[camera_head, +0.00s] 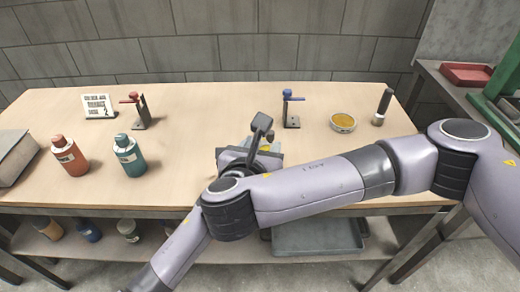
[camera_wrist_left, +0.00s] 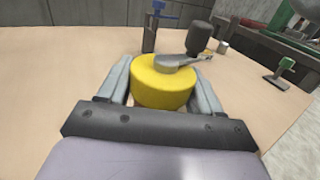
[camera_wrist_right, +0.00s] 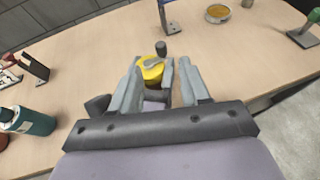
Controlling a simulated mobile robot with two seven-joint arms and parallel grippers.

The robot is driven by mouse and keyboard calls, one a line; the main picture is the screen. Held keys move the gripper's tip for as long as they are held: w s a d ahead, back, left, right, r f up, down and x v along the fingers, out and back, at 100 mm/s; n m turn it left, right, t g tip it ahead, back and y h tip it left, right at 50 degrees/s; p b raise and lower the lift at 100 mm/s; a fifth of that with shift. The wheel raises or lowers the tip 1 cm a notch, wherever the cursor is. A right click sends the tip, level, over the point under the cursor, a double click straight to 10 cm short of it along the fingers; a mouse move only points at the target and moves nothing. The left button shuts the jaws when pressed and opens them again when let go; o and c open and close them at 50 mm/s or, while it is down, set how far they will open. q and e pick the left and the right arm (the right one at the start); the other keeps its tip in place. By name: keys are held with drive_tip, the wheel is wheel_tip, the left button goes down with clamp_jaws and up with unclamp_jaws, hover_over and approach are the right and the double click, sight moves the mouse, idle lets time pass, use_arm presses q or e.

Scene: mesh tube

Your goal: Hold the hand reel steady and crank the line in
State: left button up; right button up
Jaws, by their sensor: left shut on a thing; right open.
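The hand reel is a yellow drum (camera_wrist_left: 163,82) with a grey crank arm (camera_wrist_left: 180,61) on top and a dark upright knob (camera_wrist_left: 198,38) at the crank's end. My left gripper (camera_wrist_left: 164,92) is shut on the drum, one finger on each side. In the right wrist view the reel (camera_wrist_right: 152,70) shows ahead, between the fingers in the picture. My right gripper (camera_wrist_right: 160,68) is open and empty, short of the knob (camera_wrist_right: 160,48). In the head view the knob (camera_head: 262,122) stands at the table's middle; an arm hides most of the reel and grippers.
On the wooden table (camera_head: 210,115) stand a red-topped post (camera_head: 139,112), a blue-topped post (camera_head: 290,110), a yellow-filled tin (camera_head: 342,122), a sign (camera_head: 98,106), an orange bottle (camera_head: 68,155) and a teal bottle (camera_head: 129,155). A grey bin (camera_head: 318,238) sits below.

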drive_tip(key=shift+s+a+r, duration=0.15)
drive_tip(key=shift+s+r, duration=0.1)
drive_tip(key=shift+s, duration=0.3)
drive_tip(key=m+g+y, duration=1.4)
drive_tip(key=g+y, duration=0.1)
drive_tip(key=y, duration=0.1)
approach(270, 133)
drive_tip(key=shift+y, duration=0.3)
drive_tip(key=x, duration=0.6)
drive_tip(key=f+x, duration=0.1)
drive_tip(key=x, duration=0.3)
drive_tip(key=shift+w, duration=0.15)
drive_tip(key=shift+t, duration=0.3)
clamp_jaws()
